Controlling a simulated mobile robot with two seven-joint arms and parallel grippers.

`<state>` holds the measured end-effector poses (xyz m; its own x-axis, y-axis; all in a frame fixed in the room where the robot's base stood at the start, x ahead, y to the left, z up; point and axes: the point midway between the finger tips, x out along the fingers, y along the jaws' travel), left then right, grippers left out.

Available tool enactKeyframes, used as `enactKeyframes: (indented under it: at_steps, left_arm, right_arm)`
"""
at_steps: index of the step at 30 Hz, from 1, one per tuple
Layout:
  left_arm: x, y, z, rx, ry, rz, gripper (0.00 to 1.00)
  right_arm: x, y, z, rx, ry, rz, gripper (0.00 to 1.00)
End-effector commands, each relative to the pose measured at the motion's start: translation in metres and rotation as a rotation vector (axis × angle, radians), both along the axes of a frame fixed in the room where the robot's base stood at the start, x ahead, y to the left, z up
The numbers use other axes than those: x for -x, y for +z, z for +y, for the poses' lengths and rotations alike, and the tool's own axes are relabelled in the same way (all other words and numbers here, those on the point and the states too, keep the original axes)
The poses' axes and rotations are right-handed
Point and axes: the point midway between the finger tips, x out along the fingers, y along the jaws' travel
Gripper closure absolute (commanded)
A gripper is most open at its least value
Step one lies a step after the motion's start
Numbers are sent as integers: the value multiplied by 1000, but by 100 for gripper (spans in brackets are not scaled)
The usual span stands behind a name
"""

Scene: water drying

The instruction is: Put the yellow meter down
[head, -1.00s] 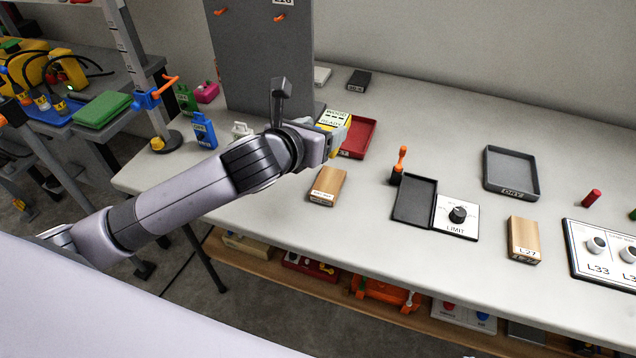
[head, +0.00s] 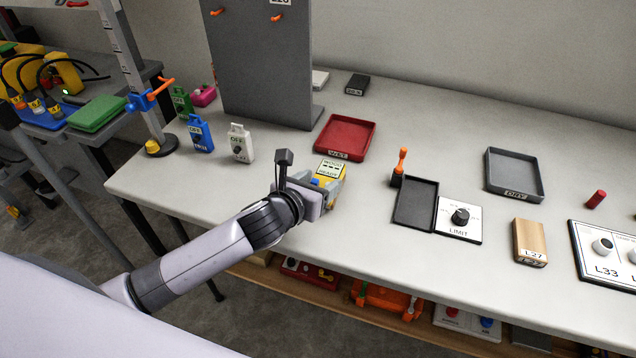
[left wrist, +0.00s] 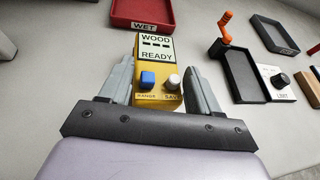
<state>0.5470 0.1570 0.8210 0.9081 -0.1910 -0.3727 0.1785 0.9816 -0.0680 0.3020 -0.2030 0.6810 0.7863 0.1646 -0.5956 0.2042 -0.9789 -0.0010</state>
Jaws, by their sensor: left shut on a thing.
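The yellow meter (head: 331,168) has a white face reading "WOOD" and "READY". My left gripper (head: 324,184) is shut on it near the front part of the bench. In the left wrist view the meter (left wrist: 157,97) sits between the two grey fingers, with a blue button and a pale knob towards me. I cannot tell whether its underside touches the bench. My right gripper is not in view.
The red WET tray (head: 339,156) lies empty just behind the meter. To the right are a black tray (head: 416,203) beside the LIMIT dial (head: 460,217), a wooden block (head: 529,242) marked L27 and the grey DRY tray (head: 513,173). Bare bench lies between.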

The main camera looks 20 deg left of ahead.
Motion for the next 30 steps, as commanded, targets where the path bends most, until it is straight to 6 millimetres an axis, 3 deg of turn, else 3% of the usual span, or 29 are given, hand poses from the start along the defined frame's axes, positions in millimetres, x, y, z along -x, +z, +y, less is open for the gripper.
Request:
enactKeyframes:
  at_steps: [6, 7, 9, 20, 30]
  left_arm:
    - [-1, -2, 0, -1, -1, -3, 91]
    - [0, -3, 0, -2, -1, 0, 28]
    - [0, -2, 0, -1, 1, 0, 12]
    - [1, 2, 0, 0, 0, 0, 12]
    - [42, 18, 9, -2, -1, 2, 12]
  right_arm:
    - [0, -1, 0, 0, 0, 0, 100]
    - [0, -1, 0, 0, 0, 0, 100]
    - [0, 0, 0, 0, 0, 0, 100]
    - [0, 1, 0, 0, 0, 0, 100]
    - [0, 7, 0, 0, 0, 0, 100]
